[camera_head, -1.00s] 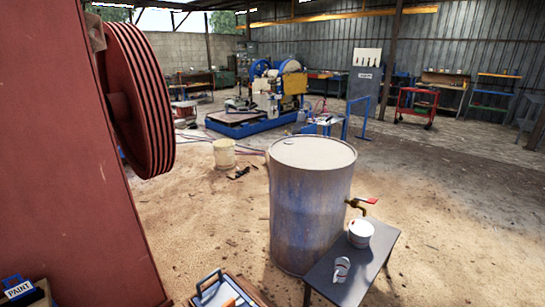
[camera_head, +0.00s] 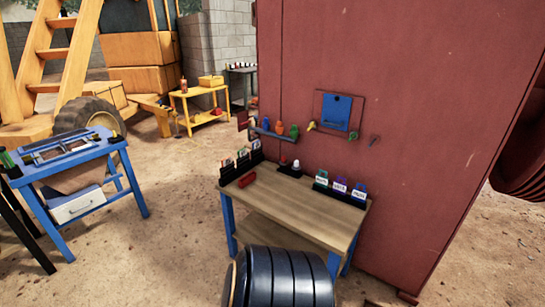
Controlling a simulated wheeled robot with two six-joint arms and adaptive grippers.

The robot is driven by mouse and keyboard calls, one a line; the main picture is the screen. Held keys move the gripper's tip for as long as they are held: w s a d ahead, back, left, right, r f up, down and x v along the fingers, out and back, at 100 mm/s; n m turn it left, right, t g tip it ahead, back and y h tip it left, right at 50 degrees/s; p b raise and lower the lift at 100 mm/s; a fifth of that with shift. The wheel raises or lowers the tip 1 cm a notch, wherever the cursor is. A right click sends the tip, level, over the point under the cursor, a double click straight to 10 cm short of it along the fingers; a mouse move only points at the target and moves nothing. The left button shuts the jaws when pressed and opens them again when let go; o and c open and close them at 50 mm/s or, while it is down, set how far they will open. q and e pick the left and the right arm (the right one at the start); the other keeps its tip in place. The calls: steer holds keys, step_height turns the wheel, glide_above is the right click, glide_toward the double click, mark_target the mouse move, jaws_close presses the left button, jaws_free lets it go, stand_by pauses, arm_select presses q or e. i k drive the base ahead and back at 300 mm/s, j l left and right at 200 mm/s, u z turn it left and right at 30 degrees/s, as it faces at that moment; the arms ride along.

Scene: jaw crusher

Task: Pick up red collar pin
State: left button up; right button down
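I cannot clearly pick out a red collar pin. A small dark pin-like piece (camera_head: 374,140) sticks out of the red machine wall (camera_head: 420,120), right of a blue panel (camera_head: 337,113); its collar colour is too small to tell. A yellow piece (camera_head: 312,125) and a green piece (camera_head: 353,136) sit beside that panel. A small wall rack (camera_head: 272,135) holds blue, orange-red and green items. A red block-like object (camera_head: 246,180) lies on the wooden-topped workbench (camera_head: 290,205). Neither gripper shows.
The bench has blue legs and carries label holders (camera_head: 340,190). A dark ribbed cylinder (camera_head: 285,278) stands before its front edge. A blue table (camera_head: 75,150) stands at left, a yellow table (camera_head: 197,92) farther back. Sandy ground between them is open.

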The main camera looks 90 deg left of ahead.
mark_target(284, 161)
steer(key=j+u, duration=0.15)
steer(key=u, duration=2.5)
steer(key=i+j, duration=0.2)
steer(key=j, duration=0.15)
steer(key=i+j+z, duration=0.1)
steer(key=j, duration=0.3)
steer(key=i+j+z, duration=0.1)
steer(key=i+j, duration=0.2)
steer(key=j, duration=0.1)
